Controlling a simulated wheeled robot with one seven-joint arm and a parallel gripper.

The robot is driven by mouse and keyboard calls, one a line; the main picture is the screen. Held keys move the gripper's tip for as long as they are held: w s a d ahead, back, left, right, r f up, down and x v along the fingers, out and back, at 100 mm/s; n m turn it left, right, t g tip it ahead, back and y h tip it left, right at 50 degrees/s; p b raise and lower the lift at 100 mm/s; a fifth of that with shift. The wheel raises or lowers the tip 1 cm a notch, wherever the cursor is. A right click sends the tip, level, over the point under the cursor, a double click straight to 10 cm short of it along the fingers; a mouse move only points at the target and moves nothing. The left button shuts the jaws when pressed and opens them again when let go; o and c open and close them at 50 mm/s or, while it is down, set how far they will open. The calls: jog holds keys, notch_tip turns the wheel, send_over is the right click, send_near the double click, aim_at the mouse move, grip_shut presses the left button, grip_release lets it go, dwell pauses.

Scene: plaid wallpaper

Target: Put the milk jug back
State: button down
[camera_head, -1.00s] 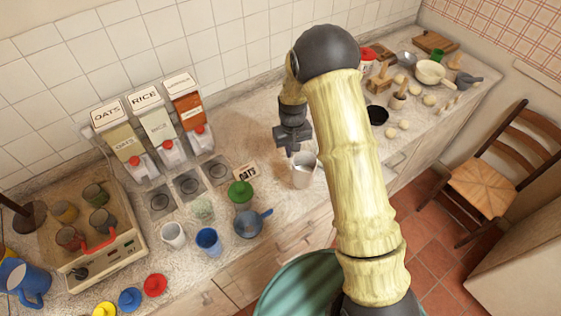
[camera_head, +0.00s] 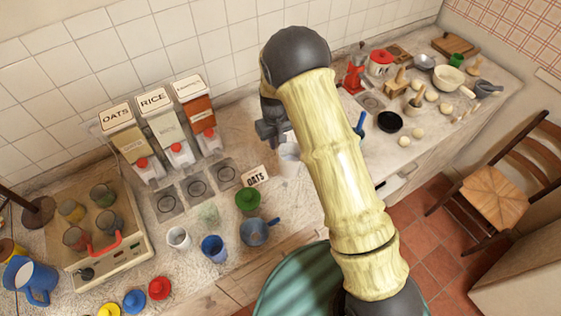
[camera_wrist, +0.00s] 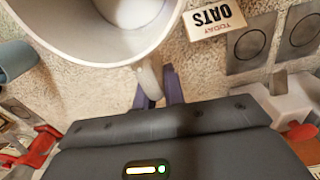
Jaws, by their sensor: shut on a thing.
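A white jug (camera_head: 289,153), open at the top, hangs from my gripper (camera_head: 278,138) and is partly hidden by my arm in the head view. In the wrist view the jug's wide rim and pale inside (camera_wrist: 105,50) fill the upper left, and no liquid is visible inside. My gripper (camera_wrist: 160,88) is shut on the jug's handle, with a finger on each side. The jug appears upright, over the worktop to the right of the OATS card (camera_head: 255,177). I cannot tell its exact height above the surface.
Dispensers (camera_head: 158,125) stand by the wall at left. A black pan (camera_head: 390,121) and a red stand (camera_head: 352,80) are at right.

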jog(key=shift+f+p, duration=0.45)
jog(key=shift+f, duration=1.2)
jog(key=shift+f+p, duration=0.9)
jog(key=shift+f, duration=1.2)
jog(key=shift+f, duration=0.1)
jog(key=c, duration=1.5)
grip_release()
jog(key=shift+r, duration=0.2)
notch_tip(320, 180, up, 12)
jog(key=b, duration=0.5)
jog(key=shift+f, duration=0.1)
